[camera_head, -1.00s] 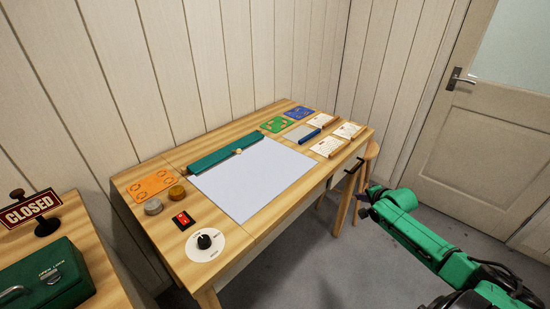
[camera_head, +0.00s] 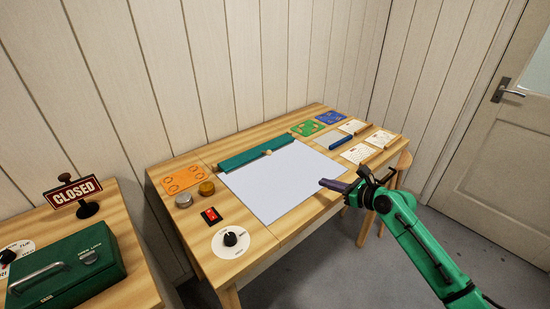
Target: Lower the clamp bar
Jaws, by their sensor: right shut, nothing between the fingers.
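The clamp bar appears to be the long dark green bar (camera_head: 245,160) with a small pale knob (camera_head: 267,152) near its right part. It runs along the back edge of a pale white sheet or board (camera_head: 275,185) on the wooden table. I cannot tell how high it stands above the board. My right gripper (camera_head: 331,185) is shut and empty, its fingers pointing left over the table's front right edge. It is apart from the bar, with the white board between them. My left gripper is not in view.
Left of the board are an orange card (camera_head: 181,179), two round tins (camera_head: 206,188), a red switch (camera_head: 211,215) and a black dial (camera_head: 231,238). Cards, a blue-handled tool (camera_head: 341,139) and green and blue patterned pieces lie right. A green cash box (camera_head: 70,262) sits on another table.

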